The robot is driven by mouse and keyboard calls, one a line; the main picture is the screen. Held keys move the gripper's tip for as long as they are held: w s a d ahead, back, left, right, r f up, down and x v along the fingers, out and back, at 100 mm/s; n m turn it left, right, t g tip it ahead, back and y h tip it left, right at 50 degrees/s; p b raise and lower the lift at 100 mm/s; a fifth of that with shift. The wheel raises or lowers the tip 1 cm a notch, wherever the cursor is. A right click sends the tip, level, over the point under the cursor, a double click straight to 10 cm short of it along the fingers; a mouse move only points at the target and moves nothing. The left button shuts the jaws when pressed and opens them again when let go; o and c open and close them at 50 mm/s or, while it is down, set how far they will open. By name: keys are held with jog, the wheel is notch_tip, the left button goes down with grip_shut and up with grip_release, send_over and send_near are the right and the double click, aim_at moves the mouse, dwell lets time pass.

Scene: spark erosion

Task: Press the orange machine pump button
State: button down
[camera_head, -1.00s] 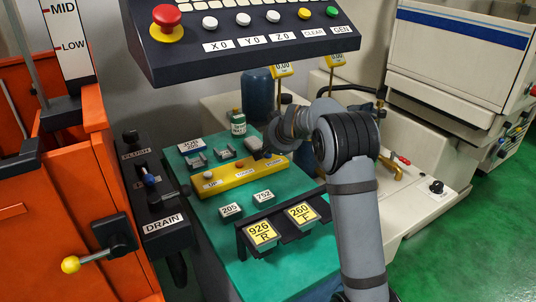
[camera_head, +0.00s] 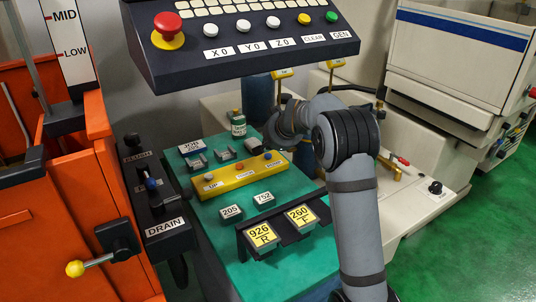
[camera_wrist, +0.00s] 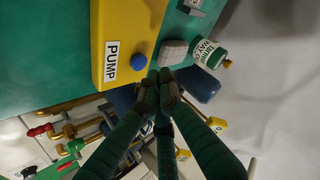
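A yellow control box (camera_head: 237,175) lies on the green table. It has a white, an orange and a blue button in a row. The blue button (camera_wrist: 138,62) sits beside the PUMP label (camera_wrist: 111,61) in the wrist view. It also shows at the box's right end in the head view (camera_head: 268,155). My gripper (camera_wrist: 158,87) has its fingertips together with nothing between them. In the wrist view they lie just below and right of the blue button, apart from it in the picture. In the head view the fingertips are hard to make out.
A grey block (camera_wrist: 173,52) and a green bottle (camera_wrist: 207,53) stand near the box's end. An orange machine (camera_head: 75,210) with levers stands left. Small numbered blocks (camera_head: 231,212) lie in front of the box.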

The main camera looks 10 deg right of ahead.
aim_at(268, 156)
jog(key=shift+r+p, duration=1.35)
jog(key=shift+r, duration=0.85)
jog(key=shift+f, duration=0.15)
